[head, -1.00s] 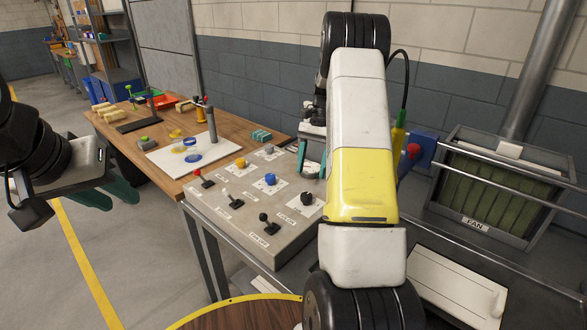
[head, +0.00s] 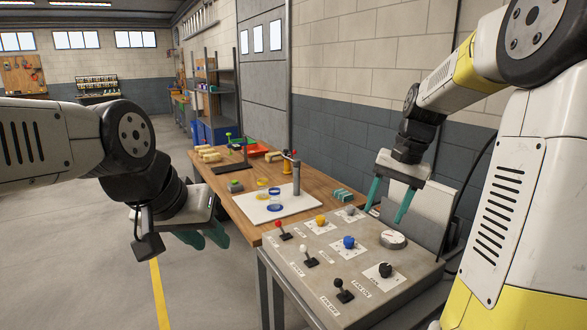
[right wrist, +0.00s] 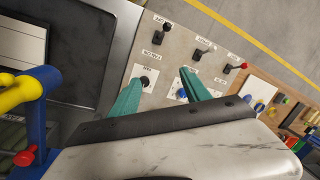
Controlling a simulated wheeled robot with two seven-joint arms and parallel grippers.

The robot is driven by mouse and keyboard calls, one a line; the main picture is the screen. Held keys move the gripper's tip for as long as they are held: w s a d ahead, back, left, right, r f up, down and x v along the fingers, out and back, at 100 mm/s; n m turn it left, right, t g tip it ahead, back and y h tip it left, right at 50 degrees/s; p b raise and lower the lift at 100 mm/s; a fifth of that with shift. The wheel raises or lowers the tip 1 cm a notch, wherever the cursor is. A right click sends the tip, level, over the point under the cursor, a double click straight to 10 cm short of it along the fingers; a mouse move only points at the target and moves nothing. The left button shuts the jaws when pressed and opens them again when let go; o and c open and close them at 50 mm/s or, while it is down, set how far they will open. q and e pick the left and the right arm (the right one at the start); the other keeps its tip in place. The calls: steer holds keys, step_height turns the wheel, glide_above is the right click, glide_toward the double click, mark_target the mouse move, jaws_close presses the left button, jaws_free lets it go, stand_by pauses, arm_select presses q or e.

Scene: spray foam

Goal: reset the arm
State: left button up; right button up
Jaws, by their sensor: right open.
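My right gripper (head: 384,215) hangs above the back right of the grey control panel (head: 315,262), its two teal fingers apart and nothing between them. In the right wrist view, the open right gripper (right wrist: 164,76) shows over the panel, near a black knob (right wrist: 146,82) and a blue knob (right wrist: 181,93). My left gripper (head: 205,235) is over open floor, left of the wooden table. Its teal fingers point down and to the right, and I cannot tell how far apart they are. No object shows in it.
The panel carries levers, knobs and a round dial (head: 393,240). The wooden table (head: 250,178) behind holds a white board (head: 262,212) with a grey cylinder (head: 296,177). A blue and yellow thing (right wrist: 35,95) is at the left of the right wrist view. Open floor lies to the left.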

steer(key=s+a+r+n+t, duration=0.1)
steer(key=s+a+n+t, duration=0.1)
steer(key=s, duration=0.6)
steer(key=s+a+r+n+t, duration=0.2)
steer(key=s+a, duration=0.3)
steer(key=s, duration=0.4)
steer(key=shift+a+r+n+t, duration=0.25)
steer(key=shift+n+t, duration=0.45)
